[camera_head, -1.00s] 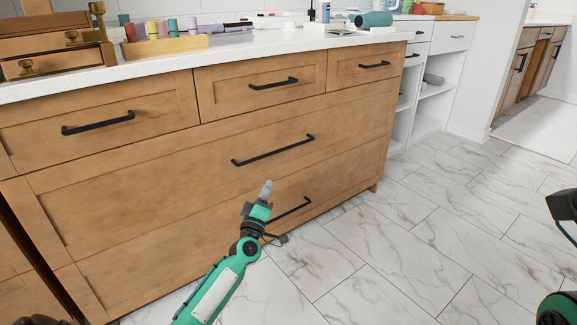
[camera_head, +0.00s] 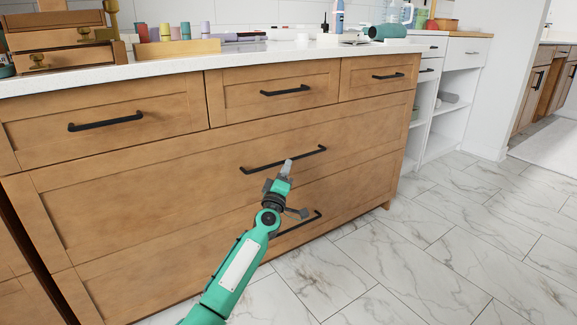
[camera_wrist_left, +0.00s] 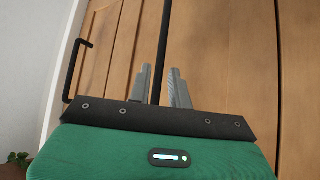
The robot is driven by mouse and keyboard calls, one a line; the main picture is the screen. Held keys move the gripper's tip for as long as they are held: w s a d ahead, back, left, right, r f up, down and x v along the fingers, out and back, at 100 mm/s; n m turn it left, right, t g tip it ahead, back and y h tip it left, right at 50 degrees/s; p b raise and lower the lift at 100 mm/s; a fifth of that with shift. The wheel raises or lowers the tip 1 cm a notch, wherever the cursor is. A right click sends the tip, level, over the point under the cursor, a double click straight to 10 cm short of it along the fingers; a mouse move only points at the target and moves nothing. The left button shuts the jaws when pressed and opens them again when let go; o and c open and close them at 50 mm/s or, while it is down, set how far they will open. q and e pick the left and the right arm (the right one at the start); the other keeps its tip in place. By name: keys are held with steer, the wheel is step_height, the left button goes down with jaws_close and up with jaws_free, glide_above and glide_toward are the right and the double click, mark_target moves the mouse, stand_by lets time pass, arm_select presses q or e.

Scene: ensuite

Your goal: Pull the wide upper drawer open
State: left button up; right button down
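The wide upper drawer (camera_head: 130,195) is a wooden front below the row of small drawers, and it looks shut. Its long black bar handle (camera_head: 262,164) shows in the head view. My left gripper (camera_head: 287,168) is in front of the right half of this handle. In the left wrist view, the left gripper (camera_wrist_left: 161,88) has its two grey fingers apart, with a dark handle bar (camera_wrist_left: 163,40) running between them in the picture. I cannot tell whether the fingers touch the bar. My right gripper is not in view.
A lower wide drawer has its own black handle (camera_head: 300,223), partly behind my left arm. The white countertop (camera_head: 240,53) holds bottles, jars and wooden boxes. Open white shelves (camera_head: 447,125) stand at the right. The marble floor (camera_head: 450,250) in front is clear.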

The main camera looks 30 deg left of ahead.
arm_select(q)
steer(key=shift+b+x, duration=0.6)
steer(key=shift+x, duration=1.35)
jaws_close()
